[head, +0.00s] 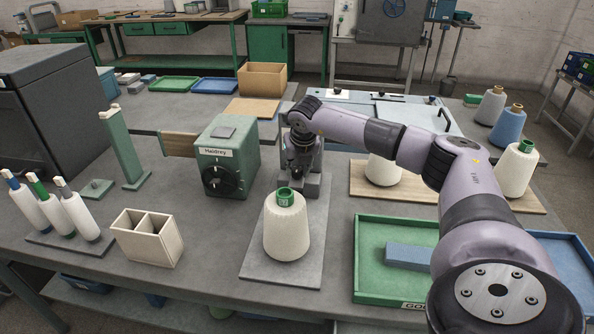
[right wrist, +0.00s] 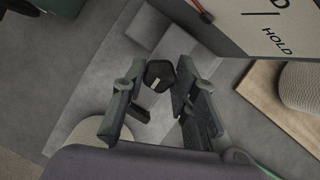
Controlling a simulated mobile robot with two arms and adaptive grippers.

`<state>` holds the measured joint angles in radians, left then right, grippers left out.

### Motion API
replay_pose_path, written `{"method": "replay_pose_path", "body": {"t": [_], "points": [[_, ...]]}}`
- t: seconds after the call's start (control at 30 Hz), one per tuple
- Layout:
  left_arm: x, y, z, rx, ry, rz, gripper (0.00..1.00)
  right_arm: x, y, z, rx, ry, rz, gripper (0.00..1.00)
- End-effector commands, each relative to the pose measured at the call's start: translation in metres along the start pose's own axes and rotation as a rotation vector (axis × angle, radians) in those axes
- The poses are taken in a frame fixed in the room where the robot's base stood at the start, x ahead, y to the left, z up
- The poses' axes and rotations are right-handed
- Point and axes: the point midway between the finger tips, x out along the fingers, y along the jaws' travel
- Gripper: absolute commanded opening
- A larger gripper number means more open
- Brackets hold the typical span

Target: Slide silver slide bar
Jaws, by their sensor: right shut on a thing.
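The slide bar is mostly hidden in the head view; a grey block (head: 314,186) shows under my right gripper (head: 303,160), behind the white yarn cone (head: 285,228). In the right wrist view a dark many-sided knob (right wrist: 160,75) stands over the pale grey bar and plate (right wrist: 148,38). The fingers of my right gripper, also seen in the right wrist view (right wrist: 158,103), lie on both sides of the knob and are shut on it. The contact itself is hard to see. My left gripper is not in view.
A green Hainbry box (head: 229,158) with a black dial stands left of my right gripper. A green tray (head: 366,250) with a blue-grey block lies at front right. My right arm covers the right side.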

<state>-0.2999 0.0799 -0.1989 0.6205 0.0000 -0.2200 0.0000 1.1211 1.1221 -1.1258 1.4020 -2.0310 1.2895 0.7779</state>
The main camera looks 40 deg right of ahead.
Motion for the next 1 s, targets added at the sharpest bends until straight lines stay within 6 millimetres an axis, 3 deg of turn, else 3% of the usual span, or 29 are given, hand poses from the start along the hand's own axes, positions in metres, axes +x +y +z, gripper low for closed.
{"method": "replay_pose_path", "body": {"t": [0.1, 0.13, 0.4, 0.77, 1.0], "points": [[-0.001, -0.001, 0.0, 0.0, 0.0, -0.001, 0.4, -0.002, -0.002, 0.004, 0.0, -0.011, -0.003, 0.0], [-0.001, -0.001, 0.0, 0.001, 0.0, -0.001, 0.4, -0.003, -0.003, 0.004, 0.0, -0.011, -0.004, 0.28], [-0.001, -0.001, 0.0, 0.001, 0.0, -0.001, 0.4, -0.002, -0.002, 0.003, 0.001, -0.008, -0.002, 0.46], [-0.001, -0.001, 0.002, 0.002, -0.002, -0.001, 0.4, -0.005, -0.001, 0.002, 0.0, -0.006, -0.001, 0.47], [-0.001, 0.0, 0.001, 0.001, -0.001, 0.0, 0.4, -0.042, -0.001, 0.003, 0.001, -0.01, 0.001, 0.47]]}}
